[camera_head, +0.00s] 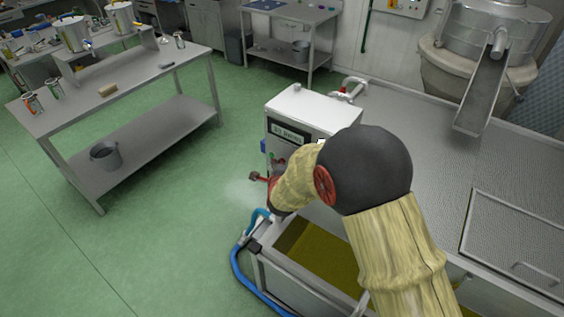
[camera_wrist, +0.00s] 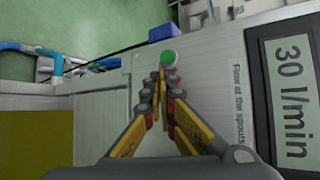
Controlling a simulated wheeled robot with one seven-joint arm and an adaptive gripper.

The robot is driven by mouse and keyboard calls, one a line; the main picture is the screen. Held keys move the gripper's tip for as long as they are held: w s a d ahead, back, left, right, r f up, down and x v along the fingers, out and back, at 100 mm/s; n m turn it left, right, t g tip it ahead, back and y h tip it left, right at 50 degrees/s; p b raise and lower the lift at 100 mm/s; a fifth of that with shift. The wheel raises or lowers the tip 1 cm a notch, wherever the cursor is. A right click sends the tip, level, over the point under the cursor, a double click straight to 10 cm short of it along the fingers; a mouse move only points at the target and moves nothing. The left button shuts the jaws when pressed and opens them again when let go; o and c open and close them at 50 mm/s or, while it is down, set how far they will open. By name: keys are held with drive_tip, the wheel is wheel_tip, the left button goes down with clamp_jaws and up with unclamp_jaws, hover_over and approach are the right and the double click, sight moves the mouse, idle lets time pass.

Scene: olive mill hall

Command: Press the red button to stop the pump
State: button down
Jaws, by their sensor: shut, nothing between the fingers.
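The white pump cabinet (camera_head: 312,112) stands at the edge of the metal tank in the head view. Its dark-framed display (camera_head: 289,131) also shows in the wrist view (camera_wrist: 291,80) and reads 30 l/min. A round green button (camera_wrist: 168,57) is on the panel, just beyond my fingertips in the wrist view. I cannot make out a red button; the fingers cover the panel beside the green one. My gripper (camera_wrist: 165,76) is shut and empty, its fingertips over the panel close to the green button. Whether they touch the panel is unclear. In the head view my arm partly hides the cabinet front.
A blue part (camera_wrist: 162,34) sticks out at the cabinet's edge. A blue hose (camera_head: 236,262) runs along the tank side. The tank holds yellow-green liquid (camera_head: 322,256). A steel worktable (camera_head: 150,88) stands at the left, with free green floor between.

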drive_tip(key=shift+s, duration=0.1)
drive_tip(key=shift+s+a+b, duration=0.3)
drive_tip(key=shift+s+a, duration=0.15)
drive_tip(key=shift+s, duration=0.1)
drive_tip(key=s+a, duration=0.1)
drive_tip(key=s, duration=0.1)
drive_tip(key=s+a, duration=0.2)
drive_tip(key=shift+b, duration=0.3)
idle(0.8)
